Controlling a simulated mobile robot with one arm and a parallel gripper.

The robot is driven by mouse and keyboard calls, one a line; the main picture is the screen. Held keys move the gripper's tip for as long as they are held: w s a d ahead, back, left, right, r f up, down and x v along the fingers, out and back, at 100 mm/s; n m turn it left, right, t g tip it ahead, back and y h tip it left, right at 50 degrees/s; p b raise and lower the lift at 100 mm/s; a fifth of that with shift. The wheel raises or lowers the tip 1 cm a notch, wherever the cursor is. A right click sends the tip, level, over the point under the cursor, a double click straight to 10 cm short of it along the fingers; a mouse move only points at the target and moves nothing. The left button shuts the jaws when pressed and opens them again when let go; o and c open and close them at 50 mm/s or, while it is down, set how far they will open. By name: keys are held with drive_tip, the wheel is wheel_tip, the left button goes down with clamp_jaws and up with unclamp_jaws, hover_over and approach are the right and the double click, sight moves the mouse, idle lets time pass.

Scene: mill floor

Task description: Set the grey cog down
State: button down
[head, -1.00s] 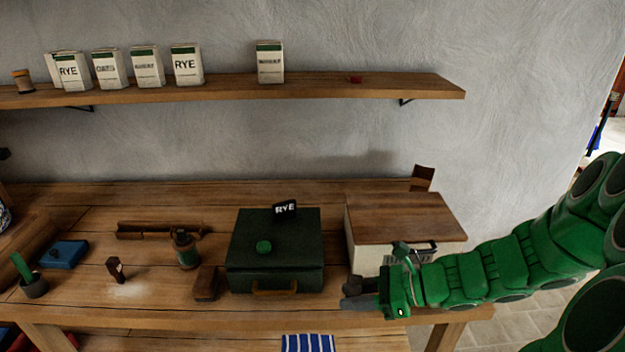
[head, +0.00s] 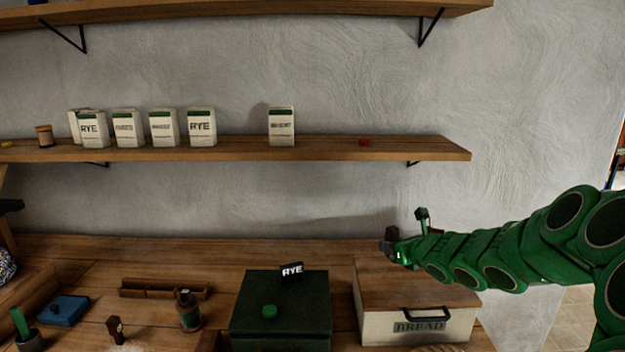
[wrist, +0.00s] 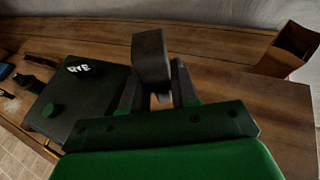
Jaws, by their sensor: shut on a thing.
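My gripper (head: 391,252) is at the right in the head view, raised above the back part of the bread box's lid. In the wrist view my gripper (wrist: 158,98) has its fingers closed on a dark grey, blocky piece, which I take to be the grey cog (wrist: 150,58). It sticks up past the fingertips, and no teeth can be made out. In the head view the cog (head: 391,234) is a small dark shape at the gripper's end. It appears clear of any surface.
The cream bread box (head: 385,327) with a wooden lid stands below my arm. Left of it is a dark green case (head: 257,300) bearing a RYE sign (head: 291,272) and a green knob (head: 269,311). A shelf (head: 330,148) with cartons runs above. Bench behind the case looks clear.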

drive_tip(key=w+a+r+m+h, duration=0.1)
drive_tip(key=w+a, duration=0.1)
drive_tip(key=a, duration=0.3)
drive_tip(key=shift+a+t, duration=0.3)
drive_tip(key=shift+a, duration=0.1)
idle(0.4)
idle(0.5)
